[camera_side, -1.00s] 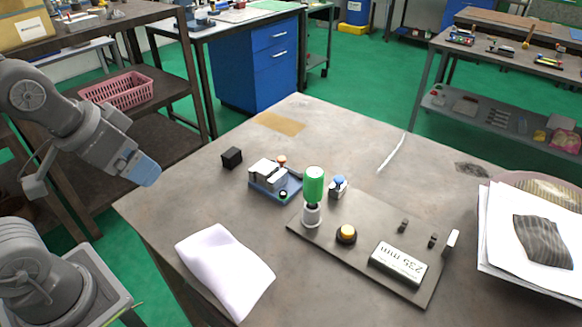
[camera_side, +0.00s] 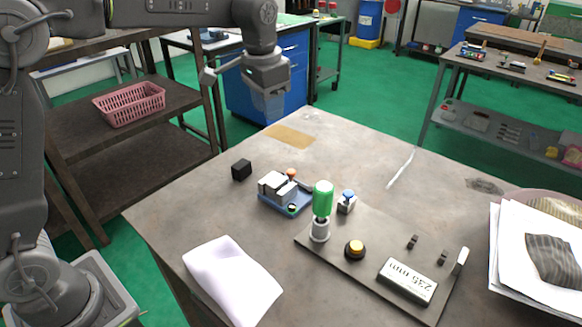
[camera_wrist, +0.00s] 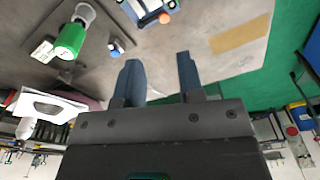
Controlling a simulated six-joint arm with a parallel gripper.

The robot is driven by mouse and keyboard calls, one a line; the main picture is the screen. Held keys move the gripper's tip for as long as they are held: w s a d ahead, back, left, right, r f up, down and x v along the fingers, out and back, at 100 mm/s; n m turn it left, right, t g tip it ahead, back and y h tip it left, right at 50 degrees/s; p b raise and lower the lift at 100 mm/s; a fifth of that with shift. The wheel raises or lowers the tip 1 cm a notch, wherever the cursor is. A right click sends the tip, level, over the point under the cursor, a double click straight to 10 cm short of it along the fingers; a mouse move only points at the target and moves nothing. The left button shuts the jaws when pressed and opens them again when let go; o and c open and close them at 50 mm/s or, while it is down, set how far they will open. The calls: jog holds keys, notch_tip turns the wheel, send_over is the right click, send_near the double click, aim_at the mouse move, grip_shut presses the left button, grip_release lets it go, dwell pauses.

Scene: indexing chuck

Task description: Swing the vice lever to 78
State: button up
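The small vice, with pale grey jaws on a blue base (camera_side: 285,196), sits left of the dark plate. An orange knob (camera_side: 291,173) stands at its back, and a dark bar lies at its right; I cannot tell which is the lever. In the wrist view the blue base (camera_wrist: 151,5) and the orange knob (camera_wrist: 165,18) show at the top edge. No scale value is readable on the vice. My gripper (camera_wrist: 158,70) has its two dark fingers apart with nothing between them. In the side view my gripper (camera_side: 268,103) hangs above the table's far left edge, clear of the vice.
A dark plate carries a green handle (camera_side: 322,196), a yellow button (camera_side: 355,247) and a display (camera_side: 407,281) reading 235 mm. A blue-topped part (camera_side: 347,200) stands behind it. A black cube (camera_side: 241,169), white cloth (camera_side: 232,281) and papers (camera_side: 538,255) lie around. The table's back is mostly clear.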

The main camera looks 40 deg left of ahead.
jog(key=g, duration=0.1)
send_over(291, 171)
notch_tip(291, 171, down, 4)
jog(key=shift+m, duration=0.4)
notch_tip(291, 171, down, 14)
jog(key=shift+f, duration=0.2)
grip_shut()
